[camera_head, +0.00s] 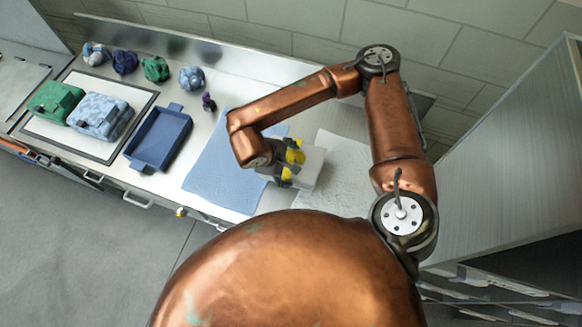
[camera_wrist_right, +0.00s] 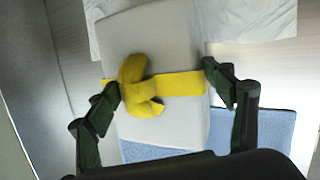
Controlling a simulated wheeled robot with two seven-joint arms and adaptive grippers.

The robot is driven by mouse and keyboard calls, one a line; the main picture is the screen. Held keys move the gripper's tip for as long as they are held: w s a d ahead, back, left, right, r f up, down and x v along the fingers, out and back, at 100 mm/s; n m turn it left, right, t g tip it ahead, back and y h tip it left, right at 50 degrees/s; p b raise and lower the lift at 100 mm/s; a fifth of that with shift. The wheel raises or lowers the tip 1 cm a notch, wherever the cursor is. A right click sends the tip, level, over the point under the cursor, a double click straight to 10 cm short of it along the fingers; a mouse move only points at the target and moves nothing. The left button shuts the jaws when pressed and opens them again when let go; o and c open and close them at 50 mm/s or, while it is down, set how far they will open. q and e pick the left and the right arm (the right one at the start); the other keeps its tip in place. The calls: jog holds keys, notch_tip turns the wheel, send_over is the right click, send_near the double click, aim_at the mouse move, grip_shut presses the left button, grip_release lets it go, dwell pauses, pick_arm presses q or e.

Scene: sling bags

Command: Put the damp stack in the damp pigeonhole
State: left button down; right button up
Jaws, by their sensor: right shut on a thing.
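My right gripper (camera_head: 288,163) is shut on a pale grey-white stack (camera_head: 312,167) with a yellow band, above the counter. In the right wrist view the stack (camera_wrist_right: 155,40) lies between the fingers of the right gripper (camera_wrist_right: 163,84), one on each side at the yellow band (camera_wrist_right: 180,85). The band has a thick yellow knot or loop (camera_wrist_right: 138,82). No label shows on the stack, so I cannot tell whether it is the damp one. A grey cabinet (camera_head: 500,170) with dark slots (camera_head: 510,300) stands at the right; I cannot tell which slot is the damp pigeonhole. My left gripper is out of view.
A blue cloth (camera_head: 215,170) and a white cloth (camera_head: 345,180) lie on the counter near the stack. A blue tray (camera_head: 160,135), green bag (camera_head: 54,101), light blue bag (camera_head: 100,115) and several rolled bundles (camera_head: 125,62) are at the left. The grey floor (camera_head: 90,240) is clear.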

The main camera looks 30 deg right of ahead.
jog(key=shift+d+f+p, duration=0.1)
jog(key=shift+f+p, duration=0.2)
jog(key=shift+f, duration=1.25)
jog(key=shift+s, duration=0.1)
jog(key=shift+s+f+b, duration=0.1)
jog(key=shift+f+b, duration=0.3)
jog(key=shift+b, duration=0.05)
jog(key=o, duration=2)
jog(key=shift+o, duration=0.5)
jog(key=shift+r, duration=0.1)
